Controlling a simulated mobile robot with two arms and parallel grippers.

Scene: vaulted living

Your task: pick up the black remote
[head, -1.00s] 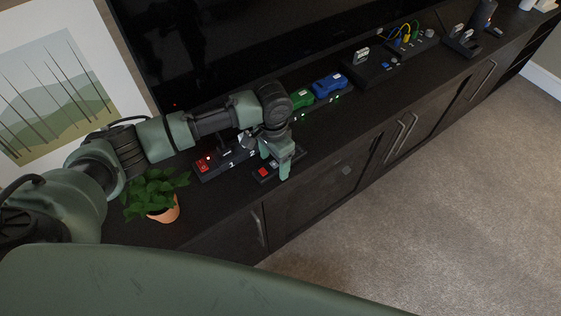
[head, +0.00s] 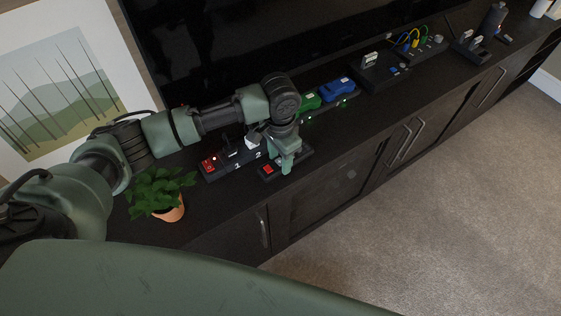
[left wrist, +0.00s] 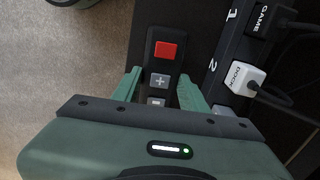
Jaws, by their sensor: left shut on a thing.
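The black remote (left wrist: 165,66) has a red square button and grey plus and minus buttons. It lies lengthwise between the fingers of my left gripper (left wrist: 163,88) in the left wrist view. In the head view the remote (head: 268,170) is at the front edge of the dark cabinet, partly hidden by my left gripper (head: 286,163). The left gripper is shut on the remote, with a finger on each side. I cannot tell whether the remote is clear of the cabinet top. My right gripper is not in view.
A power strip (head: 210,171) with a red switch and plugs, one marked DOCK (left wrist: 246,80), lies right behind the remote. A potted plant (head: 163,195) stands to the left. Green (head: 307,104) and blue (head: 338,90) devices and the television (head: 230,50) are beyond.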

